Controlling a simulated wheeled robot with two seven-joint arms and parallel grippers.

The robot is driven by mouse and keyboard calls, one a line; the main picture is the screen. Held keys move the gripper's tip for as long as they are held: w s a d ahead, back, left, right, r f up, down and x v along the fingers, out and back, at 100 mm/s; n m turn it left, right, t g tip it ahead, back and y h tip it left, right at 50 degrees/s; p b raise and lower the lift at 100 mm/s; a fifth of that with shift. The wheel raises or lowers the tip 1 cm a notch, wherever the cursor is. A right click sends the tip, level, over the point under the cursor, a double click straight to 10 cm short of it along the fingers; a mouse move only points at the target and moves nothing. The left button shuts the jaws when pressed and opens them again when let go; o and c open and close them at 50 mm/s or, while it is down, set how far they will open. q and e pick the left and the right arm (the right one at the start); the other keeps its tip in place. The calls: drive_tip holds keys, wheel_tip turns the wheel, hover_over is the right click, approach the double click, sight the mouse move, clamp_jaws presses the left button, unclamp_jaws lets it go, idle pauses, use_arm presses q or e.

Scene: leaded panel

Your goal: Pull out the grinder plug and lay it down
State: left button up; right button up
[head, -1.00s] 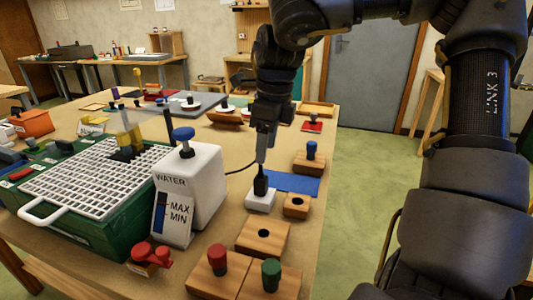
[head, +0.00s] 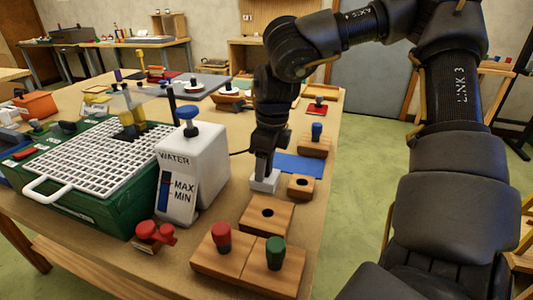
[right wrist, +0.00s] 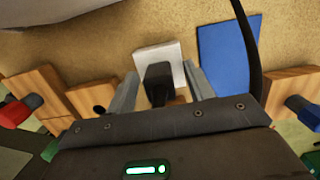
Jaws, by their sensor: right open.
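The black grinder plug (right wrist: 158,82) stands at the white socket block (right wrist: 160,58); in the head view the socket block (head: 264,182) sits on the table beside the blue mat. My right gripper (right wrist: 162,88) is open, with one grey finger on each side of the plug. In the head view the right gripper (head: 264,168) points down over the socket and hides most of the plug. My left gripper is not in view.
A blue mat (head: 299,164) lies bare behind the socket. Wooden blocks (head: 266,213) with holes or coloured knobs stand close in front and to the right. The white water tank (head: 196,165) and green grinder with white grid (head: 92,168) stand to the left.

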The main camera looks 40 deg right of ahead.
drive_tip(key=shift+f, duration=0.1)
drive_tip(key=c, duration=1.1)
drive_tip(key=shift+c, duration=0.2)
drive_tip(key=shift+r+p, duration=0.55)
drive_tip(key=shift+r, duration=0.4)
idle(0.4)
drive_tip(key=shift+r+p, duration=0.4)
drive_tip(key=shift+r, duration=0.2)
idle(0.3)
